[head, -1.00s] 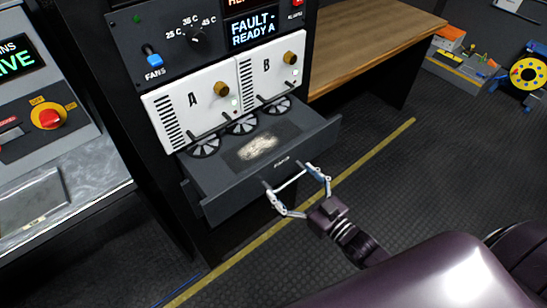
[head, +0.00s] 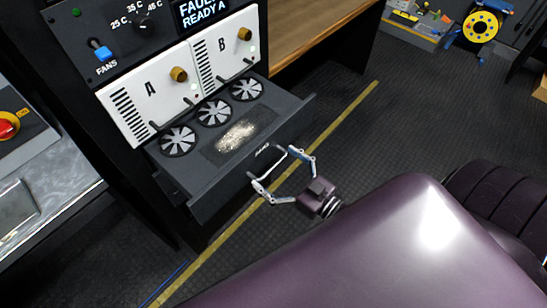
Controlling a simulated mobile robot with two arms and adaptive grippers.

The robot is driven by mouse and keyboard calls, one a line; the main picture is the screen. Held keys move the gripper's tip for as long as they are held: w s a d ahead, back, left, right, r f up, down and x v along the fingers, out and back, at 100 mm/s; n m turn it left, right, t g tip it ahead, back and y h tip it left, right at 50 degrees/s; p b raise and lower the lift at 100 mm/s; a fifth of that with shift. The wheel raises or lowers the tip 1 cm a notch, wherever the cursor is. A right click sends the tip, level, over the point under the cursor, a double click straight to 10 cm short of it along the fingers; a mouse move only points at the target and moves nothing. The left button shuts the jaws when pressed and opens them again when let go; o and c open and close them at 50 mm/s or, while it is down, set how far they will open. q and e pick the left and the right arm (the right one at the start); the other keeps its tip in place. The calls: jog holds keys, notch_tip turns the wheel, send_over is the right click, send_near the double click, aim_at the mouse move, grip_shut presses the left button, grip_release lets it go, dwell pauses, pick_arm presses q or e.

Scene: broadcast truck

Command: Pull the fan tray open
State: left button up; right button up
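The dark grey fan tray (head: 222,198) is partly out of the rack, below the white A and B modules. Three round fans (head: 214,113) and a pale dusty patch (head: 237,136) show on its top. My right gripper (head: 269,165) is at the tray's front, its two fingers spread wide to either end of the front handle (head: 272,166). My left gripper is not in view.
The fan and temperature control panel (head: 125,30) is above the modules. A metal-topped console (head: 45,205) stands at left and a wooden bench (head: 315,25) at back right. The floor in front of the tray is open, with a yellow line (head: 330,130).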

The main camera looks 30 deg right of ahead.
jog(key=v, duration=1.2)
dwell(0.3)
jog(key=s+d+f+m+g+h, duration=0.1)
jog(key=s+f+g+h, duration=0.15)
jog(key=f, duration=1.05)
jog(key=s+d+f+m+g+h, duration=0.1)
jog(key=s+d+f+g+h, duration=0.2)
jog(key=f, duration=1.1)
jog(key=s+a+f+g, duration=0.4)
jog(key=s+f+g, duration=0.1)
jog(key=s+f, duration=0.3)
jog(key=s+a+f+n+g, duration=0.1)
jog(key=s+a+f+g, duration=0.3)
jog(key=s+f, duration=0.5)
jog(key=shift+s+f+g, duration=0.15)
jog(key=shift+s+g, duration=0.7)
jog(key=shift+s, duration=0.35)
jog(key=shift+c, duration=0.4)
